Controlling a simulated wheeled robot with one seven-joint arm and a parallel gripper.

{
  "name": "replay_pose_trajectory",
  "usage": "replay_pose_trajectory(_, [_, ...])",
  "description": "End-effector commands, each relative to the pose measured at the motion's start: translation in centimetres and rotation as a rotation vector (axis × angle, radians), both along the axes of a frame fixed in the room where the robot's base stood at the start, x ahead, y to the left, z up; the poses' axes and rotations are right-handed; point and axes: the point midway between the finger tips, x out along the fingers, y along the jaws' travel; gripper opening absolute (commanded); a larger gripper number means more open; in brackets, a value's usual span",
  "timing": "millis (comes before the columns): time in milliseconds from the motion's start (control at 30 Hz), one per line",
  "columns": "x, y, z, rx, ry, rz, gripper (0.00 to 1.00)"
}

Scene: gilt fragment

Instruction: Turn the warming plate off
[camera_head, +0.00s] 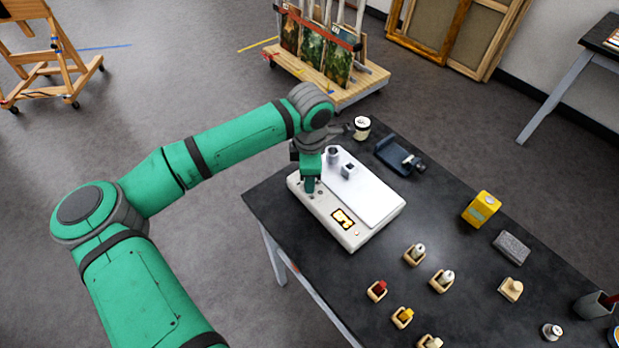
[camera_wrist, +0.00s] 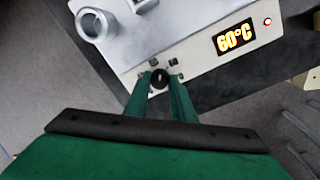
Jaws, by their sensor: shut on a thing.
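The warming plate (camera_head: 370,194) is a white box with a flat pale top on the black table. In the wrist view, the warming plate (camera_wrist: 195,50) shows a lit orange display (camera_wrist: 234,36) reading 60°C and a small red light (camera_wrist: 267,21) beside it. A dark round knob (camera_wrist: 160,78) sits on its front panel. My gripper (camera_wrist: 161,80) reaches down to the panel with its two fingers on either side of the knob, shut on it. In the head view my gripper (camera_head: 310,188) is at the plate's left end, and the knob is hidden there.
On the plate top stand a grey cup (camera_head: 333,155) and a small metal piece (camera_head: 348,170). Behind are a white jar (camera_head: 361,128) and a dark blue device (camera_head: 399,157). Several small bottles in wooden holders and a yellow box (camera_head: 481,209) stand to the right on the black table (camera_head: 455,240).

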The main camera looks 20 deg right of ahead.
Motion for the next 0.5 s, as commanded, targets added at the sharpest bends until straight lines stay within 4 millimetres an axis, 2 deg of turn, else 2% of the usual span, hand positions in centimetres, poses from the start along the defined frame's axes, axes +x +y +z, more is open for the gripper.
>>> replay_pose_trajectory(500, [0.17,0.13,0.11,0.006,-0.004,0.490,0.00])
